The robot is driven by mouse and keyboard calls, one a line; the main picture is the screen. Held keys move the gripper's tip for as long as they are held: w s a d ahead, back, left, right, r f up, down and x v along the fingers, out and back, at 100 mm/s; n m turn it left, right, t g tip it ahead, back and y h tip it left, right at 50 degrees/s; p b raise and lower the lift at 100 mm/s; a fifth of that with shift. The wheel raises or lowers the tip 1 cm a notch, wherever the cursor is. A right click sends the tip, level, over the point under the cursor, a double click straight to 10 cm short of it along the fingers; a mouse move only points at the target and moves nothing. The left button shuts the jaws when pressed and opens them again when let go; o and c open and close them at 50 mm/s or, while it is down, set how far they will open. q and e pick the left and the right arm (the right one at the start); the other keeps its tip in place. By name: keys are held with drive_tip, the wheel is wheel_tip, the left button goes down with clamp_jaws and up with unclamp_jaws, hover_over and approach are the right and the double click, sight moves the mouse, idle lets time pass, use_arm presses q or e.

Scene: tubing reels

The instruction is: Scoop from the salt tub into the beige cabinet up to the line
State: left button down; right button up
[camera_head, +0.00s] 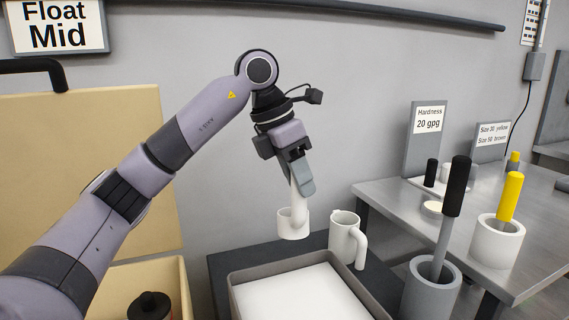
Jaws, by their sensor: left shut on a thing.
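My left gripper (301,176) is shut on the handle of a white scoop (293,224), in the middle of the head view. The scoop hangs upright above the back edge of the salt tub (241,277), a grey-rimmed tub filled with white salt (305,297). I cannot see what is in the scoop. The beige cabinet (90,160) stands at the left, its large lid raised with a dark handle at the top. Its open lower part (181,290) shows at the bottom left, partly behind my left arm. The fill line is not visible. My right gripper is not in view.
A white jug (343,236) stands behind the tub. A dark round-topped part (150,304) is inside the cabinet. At right, a grey table (400,205) holds signs and a white pot (497,243) with a yellow-handled tool; a grey pot (431,292) holds a black-handled one.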

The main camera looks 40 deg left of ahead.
use_arm(q)
drive_tip(key=s+d+m+g+h+p, duration=0.1)
drive_tip(key=s+d+h, duration=0.1)
drive_tip(key=s+d, duration=0.55)
wheel_tip(320, 180, down, 13)
drive_tip(key=b, duration=1.1)
drive_tip(key=shift+s+a, duration=0.2)
drive_tip(key=shift+a, duration=0.25)
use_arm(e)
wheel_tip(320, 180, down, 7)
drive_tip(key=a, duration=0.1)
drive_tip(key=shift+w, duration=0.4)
use_arm(q)
drive_tip(key=shift+r, duration=0.15)
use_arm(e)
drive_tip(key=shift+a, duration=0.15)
use_arm(q)
wheel_tip(320, 180, up, 13)
drive_tip(key=t+y+p, duration=0.2)
drive_tip(key=y+p, duration=0.1)
drive_tip(key=p, duration=0.7)
drive_tip(key=shift+m, duration=0.4)
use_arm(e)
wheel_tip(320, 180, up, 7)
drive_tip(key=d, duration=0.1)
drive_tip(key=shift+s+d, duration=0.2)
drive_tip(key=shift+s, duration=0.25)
